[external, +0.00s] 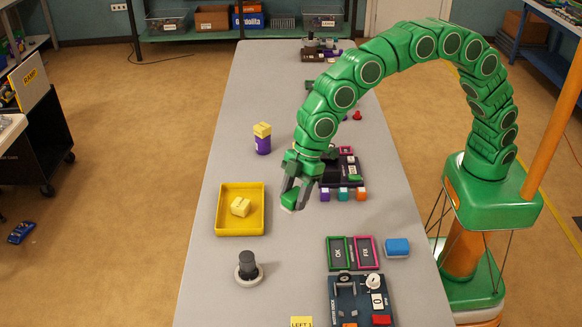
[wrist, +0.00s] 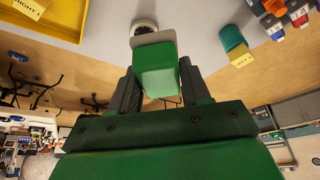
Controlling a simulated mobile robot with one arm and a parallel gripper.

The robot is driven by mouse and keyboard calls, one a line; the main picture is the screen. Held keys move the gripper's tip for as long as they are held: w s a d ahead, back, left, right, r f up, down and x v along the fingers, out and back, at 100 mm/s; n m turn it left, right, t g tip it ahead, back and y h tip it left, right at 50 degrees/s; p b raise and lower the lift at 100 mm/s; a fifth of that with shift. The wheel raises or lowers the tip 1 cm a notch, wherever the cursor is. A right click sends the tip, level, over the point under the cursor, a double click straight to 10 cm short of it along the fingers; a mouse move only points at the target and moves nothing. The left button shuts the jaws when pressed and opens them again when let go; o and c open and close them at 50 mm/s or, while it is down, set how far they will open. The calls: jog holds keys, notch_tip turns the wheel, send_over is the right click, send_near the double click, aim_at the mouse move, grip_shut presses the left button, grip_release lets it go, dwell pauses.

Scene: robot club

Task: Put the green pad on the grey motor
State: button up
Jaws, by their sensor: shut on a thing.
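The green pad (external: 289,198), a green block with a pale face, is between the fingers of my gripper (external: 296,188). The grey motor (external: 247,269), a dark upright cylinder on a round grey base, stands on the table nearer the camera and left of my gripper. The pad is held above the table, apart from the motor. A round dark and pale thing (wrist: 145,26) is partly hidden behind the pad in the wrist view; I cannot tell what it is.
A yellow tray (external: 225,231) with a pale yellow block (external: 240,206) lies left of my gripper. Green and magenta frames (external: 352,239), a blue block (external: 397,247) and a dark board (external: 345,300) are at the near right. Table around the motor is clear.

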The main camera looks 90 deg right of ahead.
jog(key=shift+w+a+f, duration=0.95)
jog(key=shift+w+f, duration=0.75)
jog(key=shift+w, duration=0.45)
jog(key=shift+w+a+f, duration=0.95)
jog(key=shift+w+f, duration=0.7)
jog(key=shift+w, duration=0.5)
jog(key=shift+w+a+f, duration=0.95)
jog(key=shift+w+f, duration=0.75)
jog(key=shift+w, duration=0.45)
jog(key=shift+f, duration=1.4)
jog(key=shift+f, duration=0.2)
jog(key=o, duration=1.1)
jog(key=shift+o, duration=0.2)
jog(key=shift+r, duration=0.2)
